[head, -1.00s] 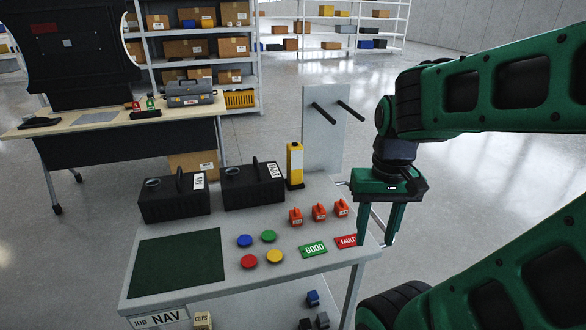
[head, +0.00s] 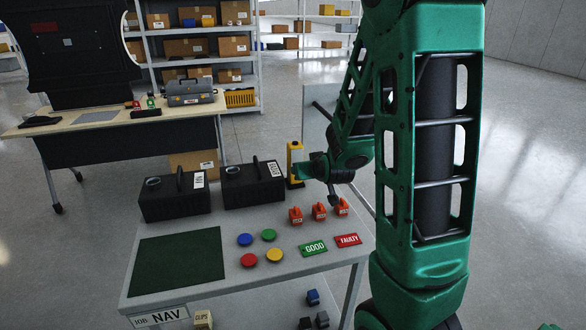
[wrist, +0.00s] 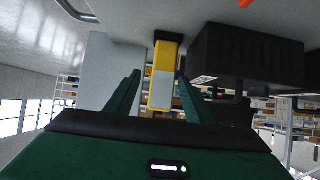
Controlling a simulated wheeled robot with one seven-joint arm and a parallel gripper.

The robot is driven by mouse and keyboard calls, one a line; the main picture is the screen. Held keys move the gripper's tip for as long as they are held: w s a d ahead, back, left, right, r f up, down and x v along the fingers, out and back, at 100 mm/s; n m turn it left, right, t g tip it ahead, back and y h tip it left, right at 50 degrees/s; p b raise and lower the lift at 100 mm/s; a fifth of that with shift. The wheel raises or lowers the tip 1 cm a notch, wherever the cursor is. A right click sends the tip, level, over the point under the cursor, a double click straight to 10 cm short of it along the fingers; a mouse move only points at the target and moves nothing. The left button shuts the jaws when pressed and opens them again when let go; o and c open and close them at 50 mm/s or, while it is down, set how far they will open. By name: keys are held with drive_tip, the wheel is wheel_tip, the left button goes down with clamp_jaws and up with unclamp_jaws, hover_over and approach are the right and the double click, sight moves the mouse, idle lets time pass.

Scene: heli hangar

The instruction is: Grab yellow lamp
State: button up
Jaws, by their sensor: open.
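The yellow lamp (head: 294,152) stands upright on the cart, beside the right-hand black case. It has a dark base and a pale panel on its side, and my gripper partly hides it in the head view. My gripper (head: 303,171) is close to the lamp on its right. In the wrist view the lamp (wrist: 163,75) appears upside down, between and beyond the two fingers of my gripper (wrist: 157,88). The fingers are apart, one on each side of the lamp in that picture. I cannot tell whether the lamp's near end lies inside the jaws.
A black case (head: 254,184) stands close to the lamp; it also shows in the wrist view (wrist: 245,55). Another black case (head: 174,195) is farther left. Small orange items (head: 319,210), coloured discs (head: 269,236) and GOOD and FAULTY signs (head: 313,248) lie on the cart top (head: 200,290).

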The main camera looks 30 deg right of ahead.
sight(296, 160)
drive_tip(key=w+t, duration=0.2)
drive_tip(key=w, duration=0.1)
drive_tip(key=shift+w+a+r, duration=0.1)
drive_tip(key=shift+w+r, duration=0.1)
drive_tip(key=shift+w, duration=0.4)
drive_tip(key=x, duration=1)
drive_tip(key=shift+d, duration=0.35)
drive_tip(key=c, duration=1)
drive_tip(key=shift+c, duration=0.3)
drive_tip(key=shift+r, duration=0.15)
